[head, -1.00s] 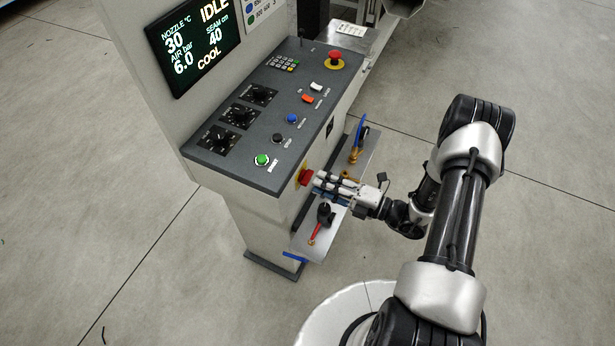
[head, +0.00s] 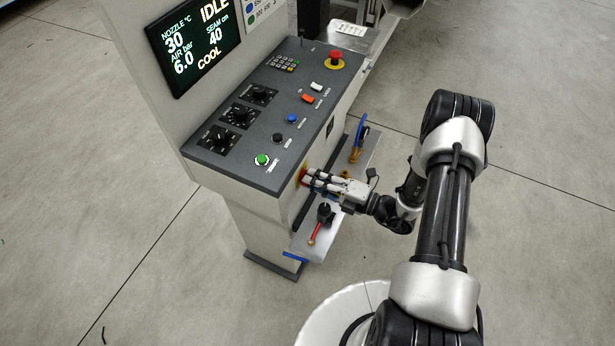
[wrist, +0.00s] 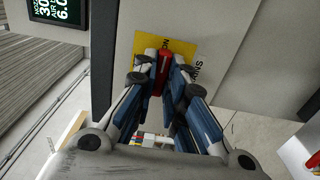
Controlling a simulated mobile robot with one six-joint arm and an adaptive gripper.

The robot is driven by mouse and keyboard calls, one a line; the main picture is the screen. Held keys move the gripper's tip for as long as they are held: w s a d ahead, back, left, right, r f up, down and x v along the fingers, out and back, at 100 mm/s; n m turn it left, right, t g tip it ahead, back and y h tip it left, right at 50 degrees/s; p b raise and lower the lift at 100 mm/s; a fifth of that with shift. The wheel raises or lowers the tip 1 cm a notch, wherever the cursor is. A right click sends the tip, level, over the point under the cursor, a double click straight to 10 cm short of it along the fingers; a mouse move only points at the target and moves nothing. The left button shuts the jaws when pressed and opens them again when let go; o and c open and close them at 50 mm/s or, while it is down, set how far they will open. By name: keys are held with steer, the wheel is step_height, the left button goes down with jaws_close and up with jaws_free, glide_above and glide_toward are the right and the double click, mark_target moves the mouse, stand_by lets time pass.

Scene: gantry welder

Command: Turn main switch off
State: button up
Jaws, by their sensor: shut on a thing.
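The main switch has a red handle (wrist: 163,66) on a yellow plate (wrist: 187,46), on the side wall of the console. In the wrist view the handle stands upright, and part of the lettering "ON" and "MAINS" shows beside it. My gripper (head: 309,181) reaches the switch from the right in the head view. Its two fingers are shut on the red handle, one on each side. The fingers hide most of the switch in the head view, where the yellow plate (head: 299,175) shows only at its edge.
The console top (head: 262,120) carries knobs, buttons and a red emergency stop (head: 335,59). The floor to the right is open.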

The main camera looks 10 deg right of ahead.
jaws_close()
steer(key=n+b, duration=0.2)
steer(key=n, duration=0.8)
steer(key=o, duration=0.5)
jaws_free()
steer(key=shift+o, duration=0.2)
